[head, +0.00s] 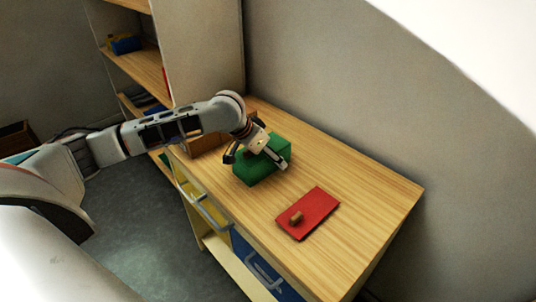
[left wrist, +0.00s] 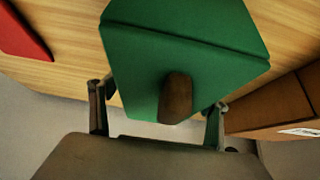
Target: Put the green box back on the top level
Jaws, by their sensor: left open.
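The green box (head: 262,172) stands on the wooden table top (head: 350,190). My left gripper (head: 257,160) is over it from above, with its fingers spread on either side of its near part. In the left wrist view the green box (left wrist: 190,40) has a lid and a brown knob (left wrist: 176,98). The knob sits between the open fingers of my left gripper (left wrist: 157,115). I cannot tell whether the fingers touch the box. A shelf unit (head: 130,65) with several wooden levels stands at the back left. Its top is cut off by the picture edge. My right gripper is not in view.
A red lid-like panel (head: 308,214) with a brown knob lies on the table to the right. A brown box (head: 207,143) stands beside the green box, under my arm. A blue item (head: 126,44) sits on the shelf. The right part of the table is clear.

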